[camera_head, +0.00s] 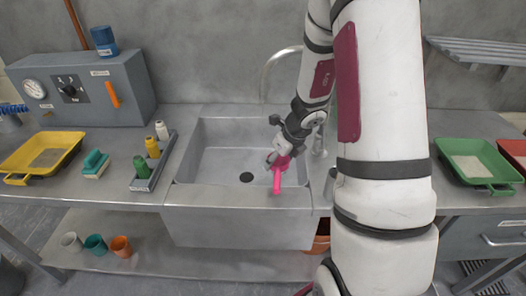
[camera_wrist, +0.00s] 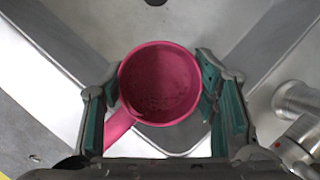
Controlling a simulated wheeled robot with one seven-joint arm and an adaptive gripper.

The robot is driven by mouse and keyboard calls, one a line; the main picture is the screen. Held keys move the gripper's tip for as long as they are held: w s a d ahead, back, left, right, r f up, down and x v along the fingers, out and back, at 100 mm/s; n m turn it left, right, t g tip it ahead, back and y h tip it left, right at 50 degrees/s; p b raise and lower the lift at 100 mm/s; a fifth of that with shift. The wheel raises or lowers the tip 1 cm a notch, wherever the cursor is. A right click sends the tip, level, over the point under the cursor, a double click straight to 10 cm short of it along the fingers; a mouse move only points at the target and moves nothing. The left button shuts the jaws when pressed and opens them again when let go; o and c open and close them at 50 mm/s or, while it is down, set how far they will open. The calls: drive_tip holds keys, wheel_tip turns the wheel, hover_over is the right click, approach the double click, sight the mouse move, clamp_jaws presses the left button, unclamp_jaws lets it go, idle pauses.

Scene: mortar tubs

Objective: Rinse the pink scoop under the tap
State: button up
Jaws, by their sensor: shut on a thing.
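The pink scoop (camera_head: 278,170) is in my gripper (camera_head: 283,158) over the right part of the sink (camera_head: 222,133). In the wrist view the scoop (camera_wrist: 160,84) sits between the two green-padded fingers of my gripper (camera_wrist: 162,100), which are shut on its sides. Its bowl faces the wrist camera, with darker specks inside, and its handle points to the lower left. The tap (camera_head: 265,72) arches behind my arm, partly hidden by it. A metal tap fitting (camera_wrist: 298,110) shows at the right in the wrist view. I cannot tell whether water runs.
A rack of small bottles (camera_head: 153,160), a green brush (camera_head: 95,163) and a yellow tray (camera_head: 42,155) stand left of the sink. A grey control box (camera_head: 85,90) stands behind them. A green tray (camera_head: 478,163) lies at the right. The sink's left part is clear.

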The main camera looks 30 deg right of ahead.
sight(282, 163)
drive_tip(key=shift+s+a+r+p, duration=0.1)
drive_tip(key=shift+s+r+p, duration=0.25)
drive_tip(key=shift+s+r, duration=0.45)
drive_tip(key=shift+s+r+p, duration=0.3)
drive_tip(key=shift+s+r, duration=0.3)
drive_tip(key=shift+s, duration=0.3)
